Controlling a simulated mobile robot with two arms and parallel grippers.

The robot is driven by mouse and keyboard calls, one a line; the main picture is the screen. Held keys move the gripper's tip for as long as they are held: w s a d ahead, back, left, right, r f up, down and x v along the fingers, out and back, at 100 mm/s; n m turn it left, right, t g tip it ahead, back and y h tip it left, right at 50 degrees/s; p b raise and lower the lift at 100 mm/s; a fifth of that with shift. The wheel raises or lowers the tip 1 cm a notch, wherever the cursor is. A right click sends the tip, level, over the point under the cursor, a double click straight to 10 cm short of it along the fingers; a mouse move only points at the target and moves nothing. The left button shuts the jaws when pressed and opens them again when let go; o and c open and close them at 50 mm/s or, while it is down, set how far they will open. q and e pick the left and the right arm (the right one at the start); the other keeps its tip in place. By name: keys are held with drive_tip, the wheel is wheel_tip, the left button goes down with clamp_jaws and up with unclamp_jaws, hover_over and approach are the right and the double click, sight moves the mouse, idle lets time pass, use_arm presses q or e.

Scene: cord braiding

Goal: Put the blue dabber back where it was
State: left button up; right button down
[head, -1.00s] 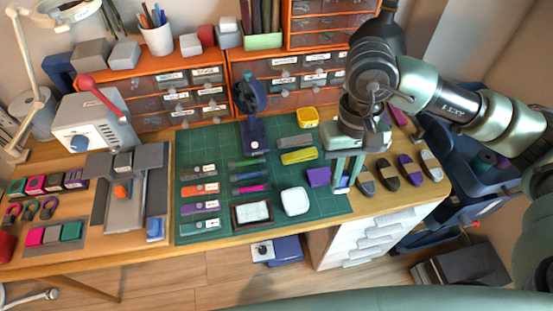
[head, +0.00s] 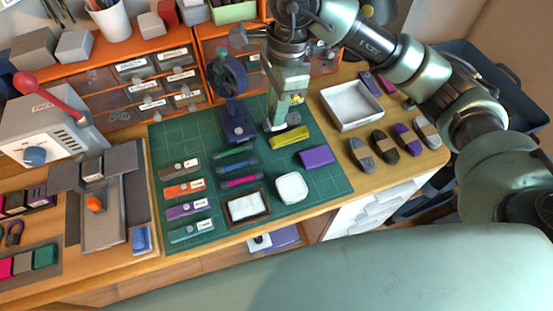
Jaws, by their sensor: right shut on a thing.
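My right gripper (head: 277,120) points down over the back right part of the green cutting mat (head: 335,185), just behind a yellow-green bar (head: 290,138). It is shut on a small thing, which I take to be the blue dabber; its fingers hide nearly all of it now. I cannot tell whether the held thing touches the mat. A purple block (head: 316,156) lies to the right and nearer. My left gripper is not in view.
A dark blue clamp stand (head: 236,125) stands close left of the gripper. A white tray (head: 352,103) and several oval skeins (head: 383,146) are to the right. A white dish (head: 292,188) and a framed pad (head: 247,206) lie near the mat's front. Orange drawers (head: 150,90) stand behind.

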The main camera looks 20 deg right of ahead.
wheel_tip(320, 180, down, 14)
drive_tip(key=shift+s+r+p, duration=0.1)
drive_tip(key=shift+r+p, duration=0.1)
drive_tip(key=shift+p, duration=0.45)
wheel_tip(320, 180, down, 4)
drive_tip(key=shift+f, duration=0.1)
drive_tip(key=shift+f, duration=0.15)
drive_tip(key=c, duration=1.3)
unclamp_jaws()
